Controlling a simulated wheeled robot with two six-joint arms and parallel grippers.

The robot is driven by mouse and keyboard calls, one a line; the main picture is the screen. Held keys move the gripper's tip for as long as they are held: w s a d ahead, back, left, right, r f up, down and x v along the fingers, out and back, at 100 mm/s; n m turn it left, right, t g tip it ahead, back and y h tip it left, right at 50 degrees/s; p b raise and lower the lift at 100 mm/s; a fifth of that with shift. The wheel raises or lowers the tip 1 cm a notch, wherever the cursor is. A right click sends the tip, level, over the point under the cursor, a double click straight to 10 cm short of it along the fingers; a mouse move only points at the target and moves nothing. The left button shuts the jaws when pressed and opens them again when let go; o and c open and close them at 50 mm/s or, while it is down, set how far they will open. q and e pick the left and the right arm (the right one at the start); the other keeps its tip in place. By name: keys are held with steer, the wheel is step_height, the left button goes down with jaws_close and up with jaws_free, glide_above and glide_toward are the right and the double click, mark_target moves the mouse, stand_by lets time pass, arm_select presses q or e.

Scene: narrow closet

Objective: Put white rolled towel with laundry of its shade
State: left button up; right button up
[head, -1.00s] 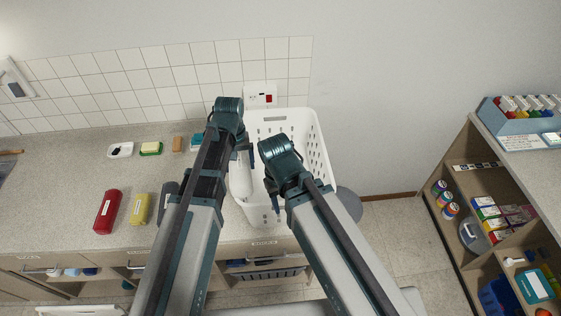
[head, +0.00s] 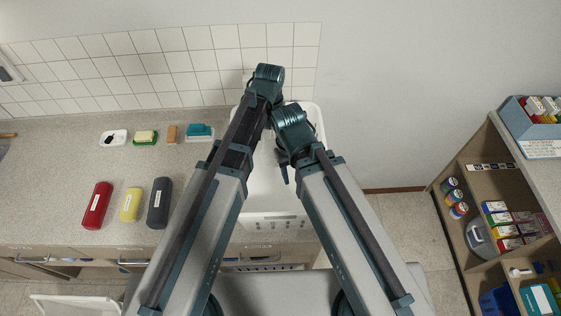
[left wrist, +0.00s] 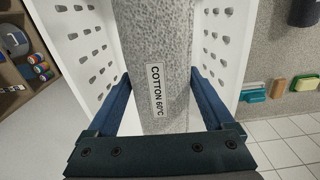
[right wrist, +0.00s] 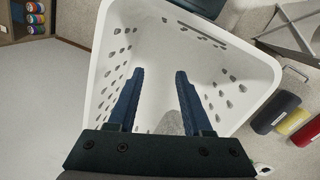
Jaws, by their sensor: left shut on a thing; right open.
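My left gripper (left wrist: 160,78) is shut on the pale, grey-white rolled towel (left wrist: 150,40), whose label reads "COTTON 60°C". Walls of the white perforated basket (left wrist: 222,40) show on both sides of the towel; I cannot tell whether it touches the bottom. In the head view the basket (head: 275,223) is largely covered by my arms, and the towel is hidden. My right gripper (right wrist: 160,75) is open over the basket (right wrist: 85,75), with a greyish patch seen low between its fingers.
Red (head: 97,205), yellow (head: 130,204) and dark grey (head: 159,203) labelled rolls lie on the counter (head: 60,175). Small dishes, a brown block (head: 171,133) and a teal item (head: 200,131) sit behind. A shelf unit (head: 478,160) stands right, with clear floor before it.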

arm_select(q)
steer(key=shift+s+a+f, duration=0.1)
steer(key=shift+f, duration=0.1)
step_height(320, 180, down, 6)
steer(key=b, duration=0.6)
steer(key=shift+r, duration=0.2)
steer(key=o, duration=1.3)
steer(key=shift+o, duration=0.2)
steer(key=shift+r, duration=0.15)
step_height(320, 180, up, 7)
steer(key=p, duration=0.7)
steer(key=shift+r+p, duration=0.2)
steer(key=shift+p, duration=0.1)
steer(key=shift+f, duration=0.1)
